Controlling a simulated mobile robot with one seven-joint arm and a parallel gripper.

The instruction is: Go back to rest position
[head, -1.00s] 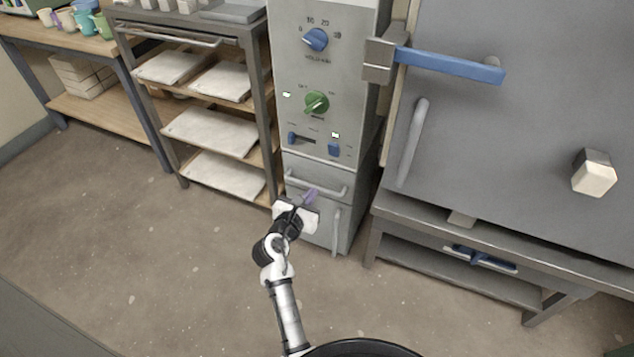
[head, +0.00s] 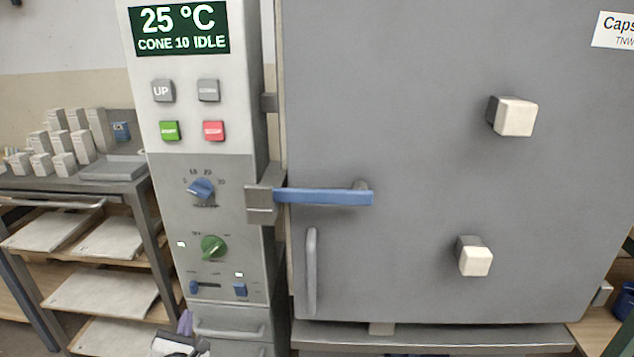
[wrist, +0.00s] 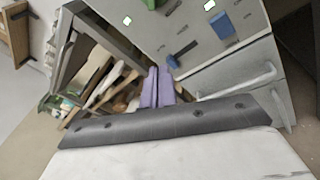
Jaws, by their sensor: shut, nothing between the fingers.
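My gripper (wrist: 156,88) shows in the wrist view as two purple fingers lying together, shut and empty. In the head view my gripper (head: 185,322) is at the bottom edge, low in front of the control column (head: 208,225); most of my arm is out of frame. In the wrist view the fingers point toward the gap between the column's lower drawer front (wrist: 240,78) and the shelf rack. I cannot tell how far they are from either.
The grey kiln door (head: 420,150) with its blue latch handle (head: 325,196) fills the right. The panel display (head: 181,28) reads 25 °C, CONE 10 IDLE. A rack of shelves with pale slabs (head: 100,292) stands at left. Small blocks (head: 65,140) stand on top of it.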

